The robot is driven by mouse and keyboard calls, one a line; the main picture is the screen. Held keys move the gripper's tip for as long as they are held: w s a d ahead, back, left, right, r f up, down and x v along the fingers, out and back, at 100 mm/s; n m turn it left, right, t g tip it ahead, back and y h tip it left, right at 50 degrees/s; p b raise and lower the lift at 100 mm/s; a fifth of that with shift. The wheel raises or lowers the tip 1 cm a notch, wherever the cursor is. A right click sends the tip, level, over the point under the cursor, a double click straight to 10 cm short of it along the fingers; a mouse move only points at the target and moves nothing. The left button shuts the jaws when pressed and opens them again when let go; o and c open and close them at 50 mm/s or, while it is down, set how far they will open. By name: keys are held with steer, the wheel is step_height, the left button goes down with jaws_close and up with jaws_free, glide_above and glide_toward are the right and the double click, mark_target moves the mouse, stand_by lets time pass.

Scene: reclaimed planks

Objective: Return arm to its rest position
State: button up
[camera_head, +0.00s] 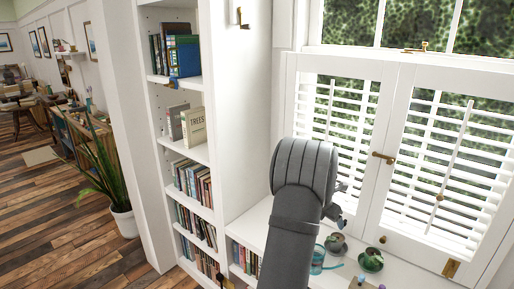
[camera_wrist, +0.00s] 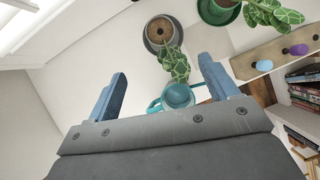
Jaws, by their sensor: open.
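My arm (camera_head: 295,215) rises from the bottom of the head view and bends over in front of the window bench. My gripper shows in the wrist view (camera_wrist: 162,70), with its two blue fingers spread apart and nothing held between them. In the head view my arm hides most of it; only a small part shows at the arm's right edge. A teal watering can or mug (camera_wrist: 178,95) shows beyond the gripper's near edge, between the fingers in the picture; it also stands on the bench in the head view (camera_head: 317,262).
A white bookcase (camera_head: 210,125) with books stands left of my arm. Open floor lies farther left.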

mark_target(338, 239)
steer(key=x, duration=1.7)
steer(key=shift+d+f, duration=0.15)
